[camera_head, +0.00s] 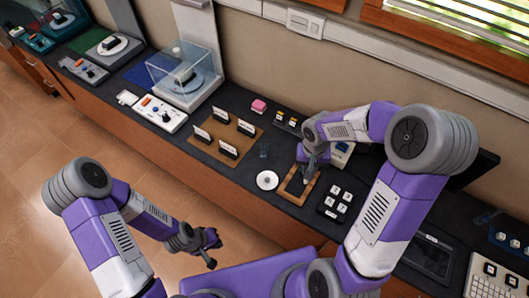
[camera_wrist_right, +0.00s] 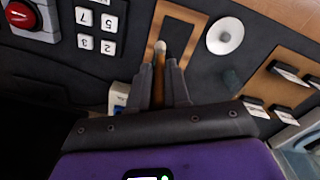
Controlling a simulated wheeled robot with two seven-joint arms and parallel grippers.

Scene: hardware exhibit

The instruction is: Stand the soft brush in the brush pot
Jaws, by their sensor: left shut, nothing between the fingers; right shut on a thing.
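The soft brush (camera_wrist_right: 158,88) shows in the right wrist view as a slim brown stick with a pale rounded end. My right gripper (camera_wrist_right: 161,78) is shut on it, and the stick points out between the fingers. In the head view this gripper (camera_head: 306,176) is over the wooden-rimmed tray (camera_head: 289,189); whether the brush touches the tray I cannot tell. My left gripper (camera_head: 211,252) is shut and empty, away from the counter.
A white disc with a knob (camera_head: 267,180) lies between the pot and the counter's front edge. A board with cards (camera_head: 237,123) is left of the pot. A number keypad (camera_head: 334,201) is right of the tray. A pink block (camera_head: 259,106) lies behind.

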